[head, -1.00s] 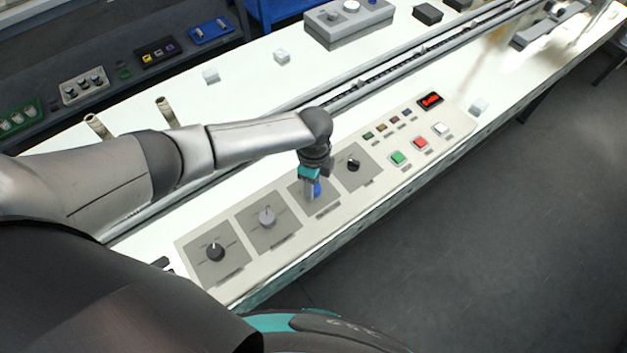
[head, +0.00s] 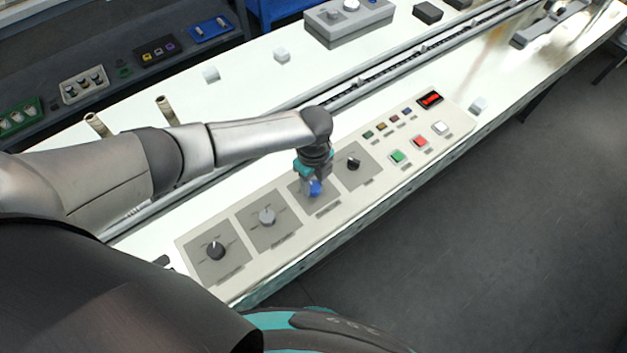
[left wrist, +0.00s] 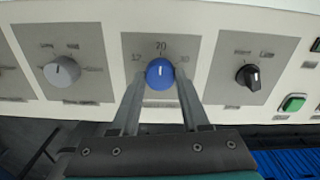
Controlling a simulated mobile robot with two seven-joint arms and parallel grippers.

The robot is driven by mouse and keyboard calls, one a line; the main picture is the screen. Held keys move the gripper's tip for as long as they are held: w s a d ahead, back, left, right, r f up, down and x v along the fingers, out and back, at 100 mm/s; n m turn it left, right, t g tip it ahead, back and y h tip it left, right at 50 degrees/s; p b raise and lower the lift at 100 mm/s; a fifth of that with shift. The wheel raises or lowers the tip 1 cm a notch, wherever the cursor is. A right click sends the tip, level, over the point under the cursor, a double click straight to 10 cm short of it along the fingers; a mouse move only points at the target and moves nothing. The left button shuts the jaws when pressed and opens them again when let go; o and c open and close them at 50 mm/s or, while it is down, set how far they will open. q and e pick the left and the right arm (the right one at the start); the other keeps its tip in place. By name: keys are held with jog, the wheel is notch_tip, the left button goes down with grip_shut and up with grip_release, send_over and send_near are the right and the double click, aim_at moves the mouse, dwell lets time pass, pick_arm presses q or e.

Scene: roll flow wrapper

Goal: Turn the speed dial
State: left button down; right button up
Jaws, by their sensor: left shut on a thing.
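The speed dial appears to be the blue knob (head: 314,188), third of the large knobs along the pale control panel (head: 285,249). The fingers hide part of the side marks. My right gripper is not in view.
A grey knob (head: 267,216) and a black knob (head: 215,251) lie to the left, another black knob (head: 353,162) to the right.

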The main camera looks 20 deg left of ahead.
aim_at(313, 187)
pick_arm(q)
jog(key=shift+c, duration=1.9)
grip_release()
notch_tip(313, 187, up, 15)
jog(key=p, duration=0.2)
jog(key=shift+r, duration=0.2)
jog(key=shift+s+f, duration=0.1)
jog(key=shift+s, duration=0.05)
